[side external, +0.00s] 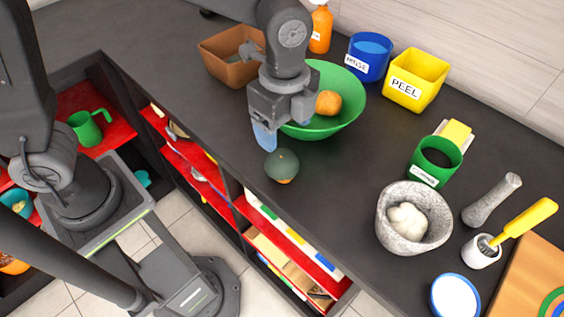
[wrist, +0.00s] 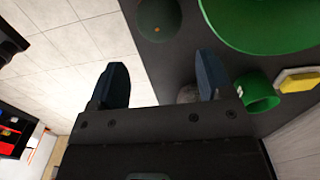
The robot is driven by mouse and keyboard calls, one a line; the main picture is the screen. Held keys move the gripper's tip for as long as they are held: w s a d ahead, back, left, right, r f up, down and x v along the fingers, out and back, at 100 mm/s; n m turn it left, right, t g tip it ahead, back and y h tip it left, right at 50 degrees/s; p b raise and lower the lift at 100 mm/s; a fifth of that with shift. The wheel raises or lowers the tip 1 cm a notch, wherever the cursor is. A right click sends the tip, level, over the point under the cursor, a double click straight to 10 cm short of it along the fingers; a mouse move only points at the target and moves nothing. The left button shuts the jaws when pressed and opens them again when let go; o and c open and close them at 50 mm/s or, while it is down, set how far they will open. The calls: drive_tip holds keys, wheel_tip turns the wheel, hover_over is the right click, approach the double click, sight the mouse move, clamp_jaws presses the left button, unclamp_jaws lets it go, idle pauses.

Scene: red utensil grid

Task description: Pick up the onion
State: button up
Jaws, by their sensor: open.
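A round orange-brown vegetable (side external: 328,103), which looks like the onion, lies inside the green bowl (side external: 350,117) in the side external view. My gripper (side external: 268,132) is in front of and left of it, over the counter's front side beside the bowl. Its fingers point down, apart from the onion. In the wrist view my gripper (wrist: 161,70) is open, with nothing between its two dark blue fingers. There the green bowl (wrist: 262,45) is cut off at the top right, and the onion is not visible.
A dark green squash-like vegetable (side external: 282,165) sits near the counter's front edge, just below my gripper; it also shows in the wrist view (wrist: 159,18). A brown box (side external: 222,66), blue pot (side external: 369,60) and yellow pot (side external: 416,77) stand behind. A grey mortar (side external: 393,238) holds garlic.

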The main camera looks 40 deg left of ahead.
sight(282, 155)
drive_tip(key=f, duration=1)
drive_tip(key=shift+a+f, duration=0.2)
drive_tip(key=shift+f, duration=0.1)
drive_tip(key=c, duration=0.7)
wheel_tip(282, 155, up, 10)
drive_tip(key=shift+f, duration=0.25)
drive_tip(key=shift+c, duration=0.2)
drive_tip(key=shift+w+a+r, duration=0.15)
drive_tip(key=shift+a+r, duration=0.1)
drive_tip(key=shift+r, duration=0.05)
drive_tip(key=w+a+r, duration=0.1)
drive_tip(key=w+a, duration=0.6)
drive_tip(key=a, duration=0.5)
drive_tip(key=w+a, duration=0.7)
drive_tip(key=a, duration=0.5)
drive_tip(key=w+a+r, duration=0.1)
drive_tip(key=w+a, duration=0.6)
drive_tip(key=a, duration=0.5)
drive_tip(key=shift+r, duration=0.3)
